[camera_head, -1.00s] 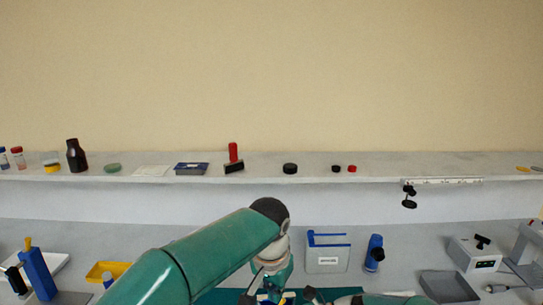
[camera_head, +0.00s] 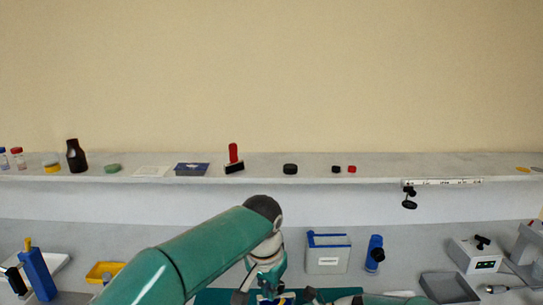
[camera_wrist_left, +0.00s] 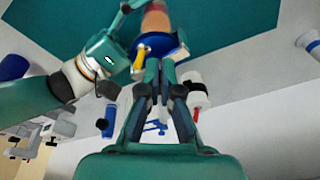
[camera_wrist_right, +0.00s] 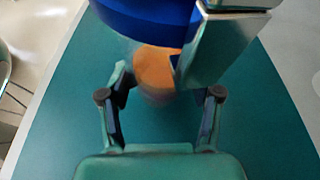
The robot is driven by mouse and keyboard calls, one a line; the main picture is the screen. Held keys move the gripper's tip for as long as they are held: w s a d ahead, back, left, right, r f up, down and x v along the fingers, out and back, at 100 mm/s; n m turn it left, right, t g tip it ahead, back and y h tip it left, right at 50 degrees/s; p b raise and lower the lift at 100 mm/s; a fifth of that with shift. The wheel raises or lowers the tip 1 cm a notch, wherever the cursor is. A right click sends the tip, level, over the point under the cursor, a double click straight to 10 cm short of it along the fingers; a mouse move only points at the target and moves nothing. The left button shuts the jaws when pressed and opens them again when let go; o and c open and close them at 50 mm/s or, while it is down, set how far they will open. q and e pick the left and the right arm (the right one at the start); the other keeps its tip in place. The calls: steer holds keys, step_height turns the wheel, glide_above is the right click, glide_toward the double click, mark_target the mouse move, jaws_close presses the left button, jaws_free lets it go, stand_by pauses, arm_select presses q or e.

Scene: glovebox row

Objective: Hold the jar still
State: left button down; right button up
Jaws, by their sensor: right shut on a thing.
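The jar (camera_wrist_left: 155,22) has an orange-brown body with a wide blue part at one end. It also shows in the right wrist view (camera_wrist_right: 155,72), blurred, with the blue part (camera_wrist_right: 145,22) near the top. My right gripper (camera_wrist_right: 160,95) is on the jar's body, one finger at each side. My left gripper (camera_wrist_left: 160,65) has its fingers close together, tips at the edge of the blue part; I see nothing clearly between them. In the head view the left gripper (camera_head: 272,296) is low at the bottom edge, and the jar is mostly hidden there.
A teal mat (camera_wrist_left: 225,25) lies under the work. A grey box with blue trim (camera_head: 328,258), a blue tool (camera_head: 374,253), a grey tray (camera_head: 448,288) and a yellow tray (camera_head: 104,270) stand around. A shelf (camera_head: 320,172) with small items runs behind.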

arm_select(q)
steer(key=shift+s+a, duration=0.1)
steer(key=shift+a, duration=0.05)
steer(key=shift+s+a+r, duration=0.1)
steer(key=shift+s+a, duration=0.05)
steer(key=r, duration=0.6)
steer(key=shift+d, duration=0.25)
step_height(320, 180, down, 6)
steer(key=s+d, duration=0.1)
steer(key=shift+s+d+f, duration=0.15)
steer(key=shift+s, duration=0.1)
stand_by(0.7)
steer(key=shift+w, duration=0.6)
stand_by(0.9)
